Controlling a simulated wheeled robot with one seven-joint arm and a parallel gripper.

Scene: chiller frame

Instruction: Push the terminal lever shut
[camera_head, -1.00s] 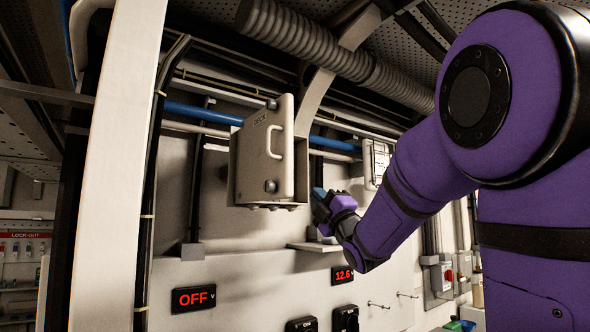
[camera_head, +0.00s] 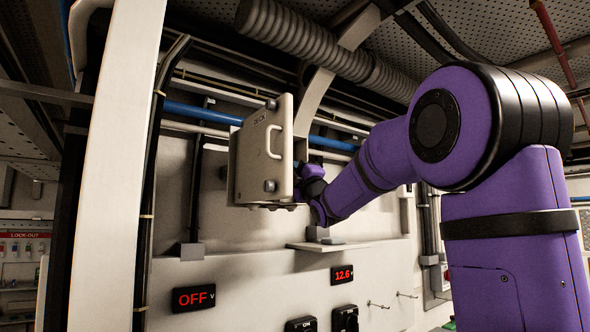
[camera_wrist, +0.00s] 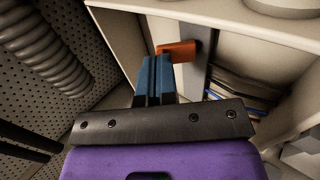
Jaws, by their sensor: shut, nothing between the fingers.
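In the wrist view, an orange block-like piece (camera_wrist: 178,51), which looks like the terminal lever, sits against a pale upright strip inside a light housing. My gripper (camera_wrist: 153,62) is shut and empty, its blue fingertips close to the orange piece's left end. I cannot tell whether they touch. In the head view, my gripper (camera_head: 303,171) is at the right side of a beige wall box (camera_head: 250,165) with an open door and handle. The door hides the box's inside and the lever there, and part of my fingertips.
A small shelf (camera_head: 355,245) juts from the wall below my gripper. A ribbed duct (camera_head: 310,45) and blue pipe (camera_head: 200,113) run above and behind the box. Red displays read OFF (camera_head: 194,298) and 12.6 (camera_head: 343,274) below. A white frame post (camera_head: 105,180) stands at left.

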